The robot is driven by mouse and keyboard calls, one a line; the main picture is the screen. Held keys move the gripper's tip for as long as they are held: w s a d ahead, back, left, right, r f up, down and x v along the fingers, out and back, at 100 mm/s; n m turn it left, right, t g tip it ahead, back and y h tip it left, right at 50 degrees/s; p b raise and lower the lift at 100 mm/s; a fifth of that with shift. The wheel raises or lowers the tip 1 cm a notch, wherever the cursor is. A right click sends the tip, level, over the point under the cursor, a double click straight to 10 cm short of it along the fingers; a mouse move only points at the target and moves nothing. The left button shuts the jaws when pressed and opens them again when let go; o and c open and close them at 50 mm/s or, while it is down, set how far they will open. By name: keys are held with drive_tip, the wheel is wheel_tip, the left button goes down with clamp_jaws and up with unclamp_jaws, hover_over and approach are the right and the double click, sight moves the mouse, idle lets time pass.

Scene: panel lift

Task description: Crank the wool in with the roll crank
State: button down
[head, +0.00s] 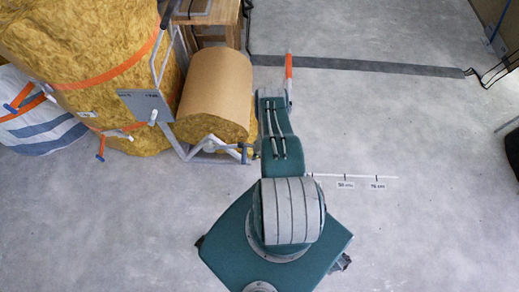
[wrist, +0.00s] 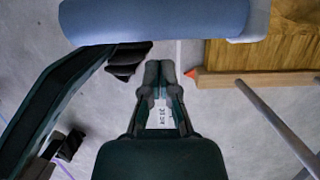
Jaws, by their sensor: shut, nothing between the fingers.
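In the head view a yellow wool roll with a brown paper face (head: 215,88) lies on a grey metal frame (head: 178,145) left of my arm. Thin rods and a small hub (head: 209,147) show at its near end; I cannot clearly tell which part is the roll crank. My gripper (wrist: 158,72) shows in the wrist view, pointing away from the camera, shut and empty, with its fingertips close together. The gripper is not clearly visible in the head view.
A large wool bale with orange straps (head: 90,60) stands at the left, beside a blue-and-white striped bag (head: 40,130). An orange-tipped upright piece (head: 288,66) shows beside my arm. A dark strip (head: 360,65) crosses the floor. The floor at the right is mostly clear.

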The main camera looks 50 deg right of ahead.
drive_tip(key=v, duration=0.7)
drive_tip(key=shift+r, duration=0.4)
drive_tip(key=c, duration=1)
unclamp_jaws()
drive_tip(key=shift+s+r, duration=0.1)
drive_tip(key=shift+r, duration=0.05)
drive_tip(key=o, duration=0.6)
drive_tip(key=shift+a+r+n, duration=0.15)
drive_tip(key=shift+r+n, duration=0.05)
drive_tip(key=shift+n, duration=0.2)
drive_tip(key=n+g, duration=0.1)
drive_tip(key=n, duration=1.6)
approach(244, 154)
drive_tip(key=shift+h, duration=0.4)
drive_tip(key=f, duration=0.3)
drive_tip(key=a+f, duration=0.1)
drive_tip(key=f, duration=0.2)
drive_tip(key=w+f, duration=0.1)
drive_tip(key=f, duration=0.3)
drive_tip(key=shift+a, duration=0.3)
clamp_jaws()
